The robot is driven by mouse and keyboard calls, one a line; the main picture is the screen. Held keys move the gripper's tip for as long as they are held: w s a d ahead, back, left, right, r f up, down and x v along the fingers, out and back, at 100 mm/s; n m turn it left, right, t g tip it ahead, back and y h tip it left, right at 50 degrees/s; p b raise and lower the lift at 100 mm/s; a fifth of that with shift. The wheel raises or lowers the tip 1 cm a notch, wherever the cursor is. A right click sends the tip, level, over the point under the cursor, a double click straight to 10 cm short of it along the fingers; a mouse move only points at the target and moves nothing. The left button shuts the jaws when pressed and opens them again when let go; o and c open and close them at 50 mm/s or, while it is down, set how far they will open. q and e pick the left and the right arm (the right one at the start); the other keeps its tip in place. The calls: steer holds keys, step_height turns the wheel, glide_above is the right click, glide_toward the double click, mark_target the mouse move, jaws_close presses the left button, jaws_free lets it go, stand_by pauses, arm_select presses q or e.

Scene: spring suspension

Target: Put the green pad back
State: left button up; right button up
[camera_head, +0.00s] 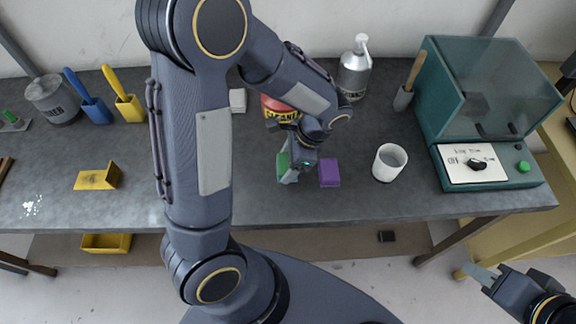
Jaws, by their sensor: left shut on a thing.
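The green pad (283,164) is at the middle of the grey bench, partly hidden by my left gripper. My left gripper (289,174) points down and is shut on the green pad, close to or at the bench top; I cannot tell whether the pad touches the bench. A purple pad (330,173) lies on the bench just right of the gripper. My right gripper (474,272) is at the lower right, away from the bench, and its jaw state is unclear.
A white cup (389,162) stands right of the purple pad. A teal machine (480,115) fills the bench's right end. Bare bench (260,205) shows in front.

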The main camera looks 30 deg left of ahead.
arm_select(q)
steer(key=shift+f, duration=1.45)
steer(key=shift+f, duration=0.2)
steer(key=o, duration=0.9)
steer(key=shift+r, duration=0.2)
